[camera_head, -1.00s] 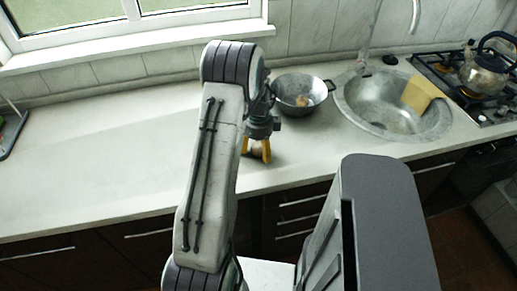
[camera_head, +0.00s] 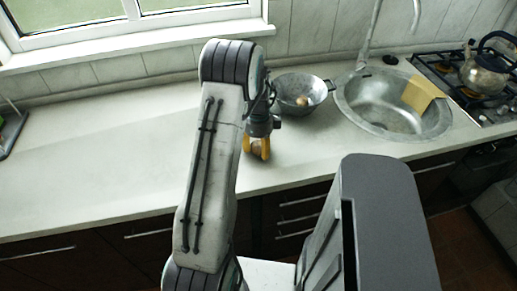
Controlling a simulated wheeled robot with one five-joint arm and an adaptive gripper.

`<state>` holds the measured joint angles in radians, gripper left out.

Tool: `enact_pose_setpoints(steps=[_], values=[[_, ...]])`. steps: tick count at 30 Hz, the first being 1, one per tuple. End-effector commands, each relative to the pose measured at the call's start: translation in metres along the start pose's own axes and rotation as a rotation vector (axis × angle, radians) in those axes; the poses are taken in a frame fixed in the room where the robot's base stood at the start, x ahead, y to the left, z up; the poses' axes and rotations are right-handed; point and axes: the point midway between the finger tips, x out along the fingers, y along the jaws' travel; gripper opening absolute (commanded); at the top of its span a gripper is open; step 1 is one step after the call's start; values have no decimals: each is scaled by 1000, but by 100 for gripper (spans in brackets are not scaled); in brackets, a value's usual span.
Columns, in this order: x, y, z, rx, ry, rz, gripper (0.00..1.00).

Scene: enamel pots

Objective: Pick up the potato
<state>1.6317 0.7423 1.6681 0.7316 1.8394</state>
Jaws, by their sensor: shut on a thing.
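The potato (camera_head: 257,150) is a small brown lump over the pale counter, left of and nearer than the metal pot. My gripper (camera_head: 257,153) has yellow fingers pointing down, one on each side of the potato, and is shut on it. The fingers hide part of the potato. I cannot tell whether it still touches the counter.
A round sink (camera_head: 392,104) with a yellow board (camera_head: 420,93) lies to the right. A kettle (camera_head: 485,72) stands on the stove.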

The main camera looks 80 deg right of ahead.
Motion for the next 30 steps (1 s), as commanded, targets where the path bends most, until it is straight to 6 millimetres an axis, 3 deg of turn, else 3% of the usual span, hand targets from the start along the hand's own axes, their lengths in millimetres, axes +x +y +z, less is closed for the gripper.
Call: enact_pose_setpoints(steps=[8,21,30], values=[[-37,-2,-2,2,-2,-6,14],[-83,-34,-77,4,0,-4,14],[-100,-44,-102,2,0,-2,14]])
